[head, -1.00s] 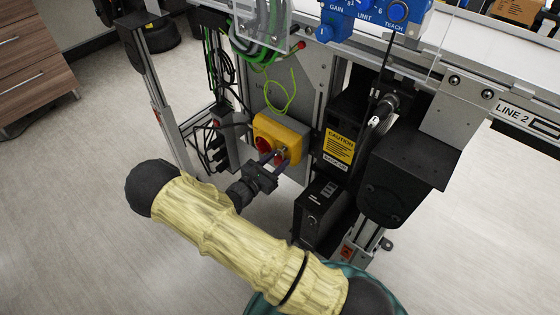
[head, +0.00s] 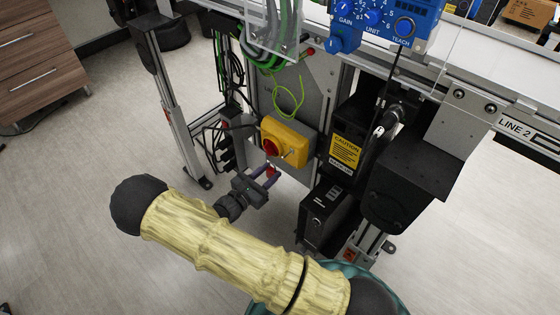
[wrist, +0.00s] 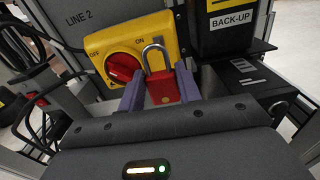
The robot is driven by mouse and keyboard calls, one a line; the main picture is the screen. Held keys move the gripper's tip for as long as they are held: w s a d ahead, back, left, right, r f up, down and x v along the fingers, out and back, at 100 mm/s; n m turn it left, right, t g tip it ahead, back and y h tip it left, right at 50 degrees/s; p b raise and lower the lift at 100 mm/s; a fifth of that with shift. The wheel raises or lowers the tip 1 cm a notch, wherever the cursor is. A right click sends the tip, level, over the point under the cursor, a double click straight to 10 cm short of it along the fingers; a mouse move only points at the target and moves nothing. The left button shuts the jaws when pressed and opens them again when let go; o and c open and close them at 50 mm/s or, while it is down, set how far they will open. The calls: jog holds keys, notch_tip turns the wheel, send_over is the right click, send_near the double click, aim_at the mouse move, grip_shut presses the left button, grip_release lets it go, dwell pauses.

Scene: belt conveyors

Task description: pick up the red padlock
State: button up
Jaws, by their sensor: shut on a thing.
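The red padlock (wrist: 163,89) with its silver shackle (wrist: 154,56) is held between the two purple fingers of my gripper (wrist: 160,92). In the head view the padlock (head: 270,171) shows as a small red spot at the fingertips of my gripper (head: 262,175). The shackle points up, and in the wrist view it overlaps the yellow switch box (wrist: 111,42) with its red knob (wrist: 122,68). In the head view the gripper is just below and in front of the switch box (head: 298,137). Whether the shackle touches the box cannot be told.
Loose cables and a power strip (head: 230,150) hang to the left. The floor (head: 100,130) at left is clear.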

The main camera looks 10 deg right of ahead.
jog(key=p+v, duration=0.1)
jog(key=v, duration=1)
dwell(1.1)
